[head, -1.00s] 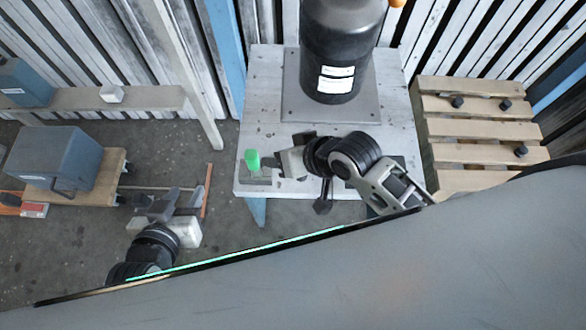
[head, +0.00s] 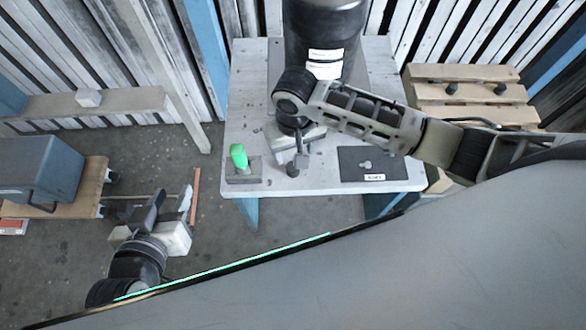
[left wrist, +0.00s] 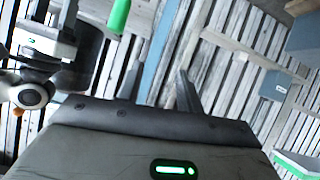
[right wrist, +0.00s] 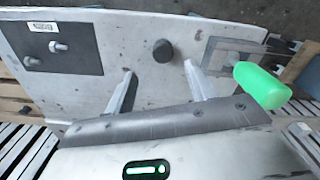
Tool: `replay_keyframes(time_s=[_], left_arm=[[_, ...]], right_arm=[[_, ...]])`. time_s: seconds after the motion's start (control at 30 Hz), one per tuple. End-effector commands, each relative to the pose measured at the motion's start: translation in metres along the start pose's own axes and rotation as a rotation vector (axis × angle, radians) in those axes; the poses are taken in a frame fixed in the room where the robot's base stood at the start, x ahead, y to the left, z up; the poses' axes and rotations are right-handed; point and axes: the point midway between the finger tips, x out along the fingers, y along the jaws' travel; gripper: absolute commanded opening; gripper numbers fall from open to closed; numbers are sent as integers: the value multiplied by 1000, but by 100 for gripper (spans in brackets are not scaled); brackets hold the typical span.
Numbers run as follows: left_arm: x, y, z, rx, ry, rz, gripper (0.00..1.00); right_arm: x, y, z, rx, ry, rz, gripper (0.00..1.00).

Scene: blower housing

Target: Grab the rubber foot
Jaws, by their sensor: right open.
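A black round rubber foot (right wrist: 163,50) stands on the pale worktable in the right wrist view, just beyond my right fingertips and roughly between their lines. In the head view the rubber foot (head: 292,170) shows near the table's front edge, close to the fingers. My right gripper (right wrist: 158,74) is open and empty, pointing at it; in the head view the right gripper (head: 290,153) is partly hidden by its own wrist. My left gripper (head: 170,205) is open and empty over the floor, left of the table.
A green knob (head: 238,155) on a grey block stands left of the foot. A dark plate with bolts (head: 365,162) lies to the right. A black cylindrical housing (head: 325,40) stands behind. A pallet (head: 470,95) at right carries several similar black feet.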

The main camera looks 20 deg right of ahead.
Motion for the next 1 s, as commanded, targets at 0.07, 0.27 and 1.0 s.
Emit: replay_keyframes(time_s=[0.07,0.27,1.0], left_arm=[[1,0,2,1,4,1,36],[1,1,1,4,11,4,36],[2,2,9,14,18,10,36]], right_arm=[[12,0,0,0,0,0,55],[24,-1,0,-2,1,-1,55],[70,-5,2,-2,3,-1,22]])
